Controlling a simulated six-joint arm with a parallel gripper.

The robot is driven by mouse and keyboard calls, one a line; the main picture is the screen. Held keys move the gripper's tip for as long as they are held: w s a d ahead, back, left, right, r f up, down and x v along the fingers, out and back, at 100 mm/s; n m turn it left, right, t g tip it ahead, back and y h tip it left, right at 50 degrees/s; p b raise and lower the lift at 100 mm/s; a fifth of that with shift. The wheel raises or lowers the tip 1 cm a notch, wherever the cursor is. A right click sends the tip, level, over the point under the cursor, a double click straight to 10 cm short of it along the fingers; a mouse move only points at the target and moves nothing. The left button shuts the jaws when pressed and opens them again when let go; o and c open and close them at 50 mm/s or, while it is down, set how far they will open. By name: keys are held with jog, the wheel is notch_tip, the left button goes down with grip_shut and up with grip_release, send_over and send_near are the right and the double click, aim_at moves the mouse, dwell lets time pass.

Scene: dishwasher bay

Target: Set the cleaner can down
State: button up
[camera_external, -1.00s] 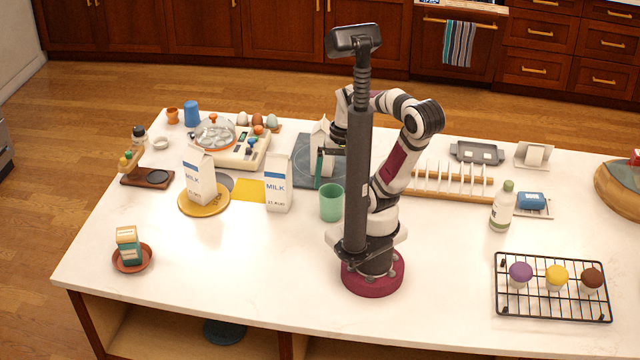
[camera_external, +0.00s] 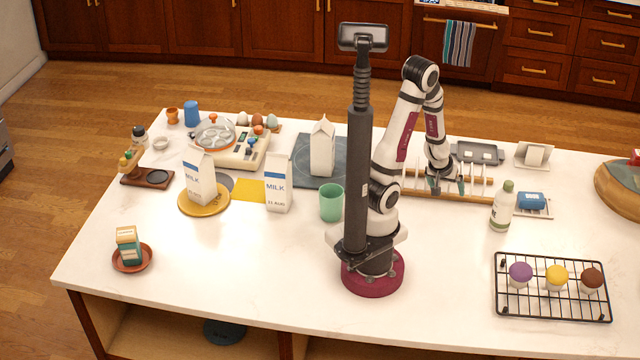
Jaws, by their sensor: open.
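I cannot tell for sure which object is the cleaner can. The white bottle with a green cap (camera_external: 502,207) stands upright on the counter, right of the rack. A small teal and cream container (camera_external: 128,245) stands on a red-brown saucer (camera_external: 147,263) at the front left. My gripper (camera_external: 448,187) points down over the slotted wooden rack (camera_external: 415,184), open, left of the bottle and apart from it. I see nothing held in it. Whether its fingertips touch the rack is too small to tell.
A plain white carton (camera_external: 322,148) stands on a dark mat (camera_external: 305,173). Milk cartons (camera_external: 278,184) (camera_external: 200,178) and a green cup (camera_external: 331,203) stand left of my base. A blue sponge (camera_external: 531,201) and a black wire rack (camera_external: 530,309) lie right. The front left counter is mostly clear.

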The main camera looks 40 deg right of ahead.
aim_at(497, 208)
jog(key=s+d+f+m+h, duration=0.1)
jog(key=s, duration=0.3)
jog(key=s+d+f+m+h, duration=0.1)
jog(key=s+f, duration=0.1)
jog(key=s, duration=0.2)
jog(key=s+d+f+h, duration=0.1)
jog(key=s, duration=0.3)
jog(key=shift+s+d+f+m+g, duration=0.2)
jog(key=shift+f+m+g, duration=0.1)
jog(key=shift+f+m, duration=0.1)
jog(key=shift+s+d+r+m+g+h, duration=0.1)
jog(key=shift+s+d+m+g+h, duration=0.1)
jog(key=shift+s+d+m+h, duration=0.35)
jog(key=shift+s+d+r+m+g+h, duration=0.1)
jog(key=shift+s+d+m+g+h, duration=0.2)
jog(key=shift+s+h, duration=0.35)
jog(key=shift+w+d+r+m+h, duration=0.25)
jog(key=shift+d+r+m+h, duration=0.4)
jog(key=shift+d+r+h, duration=0.45)
jog(key=shift+r+h, duration=0.1)
jog(key=x, duration=0.7)
jog(key=shift+d, duration=0.2)
jog(key=shift+r, duration=0.1)
grip_shut()
